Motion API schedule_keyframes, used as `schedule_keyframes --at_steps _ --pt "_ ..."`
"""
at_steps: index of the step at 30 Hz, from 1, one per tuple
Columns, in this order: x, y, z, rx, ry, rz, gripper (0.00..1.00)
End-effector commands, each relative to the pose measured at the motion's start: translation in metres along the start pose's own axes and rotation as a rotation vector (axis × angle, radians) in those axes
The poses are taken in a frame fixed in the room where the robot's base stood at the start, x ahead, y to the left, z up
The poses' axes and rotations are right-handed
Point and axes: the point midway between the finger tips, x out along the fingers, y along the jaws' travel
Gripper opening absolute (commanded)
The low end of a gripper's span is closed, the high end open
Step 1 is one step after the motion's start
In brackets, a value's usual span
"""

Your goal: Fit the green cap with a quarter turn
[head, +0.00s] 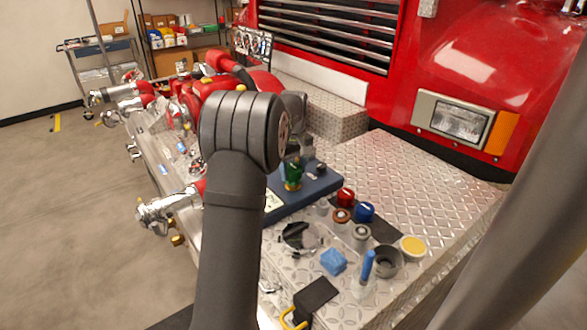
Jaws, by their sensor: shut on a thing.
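The green cap (292,172) shows just right of my arm's large dark joint, above a blue fixture block (311,188). My gripper (298,156) is mostly hidden behind that joint; it points down and is shut on the green cap. A brass fitting (292,186) shows directly under the cap, on the block. The cap looks upright and very close to the fitting or touching it; I cannot tell whether it is seated.
On the diamond-plate bumper (420,185) lie a red cap (346,196), a blue cap (364,211), a blue cloth (333,261), a blue marker (367,266), a dark cup (387,261) and a yellow-topped tin (413,247). Red valves and hoses stand left. The bumper's right part is clear.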

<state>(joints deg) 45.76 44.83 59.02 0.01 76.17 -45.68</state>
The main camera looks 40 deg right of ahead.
Motion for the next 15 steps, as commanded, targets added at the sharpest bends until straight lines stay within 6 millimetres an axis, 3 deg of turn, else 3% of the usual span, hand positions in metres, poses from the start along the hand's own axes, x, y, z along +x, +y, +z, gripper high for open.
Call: schedule_keyframes --at_steps 15 --pt "-0.0018 0.0007 -0.0001 0.428 0.002 0.002 0.23"
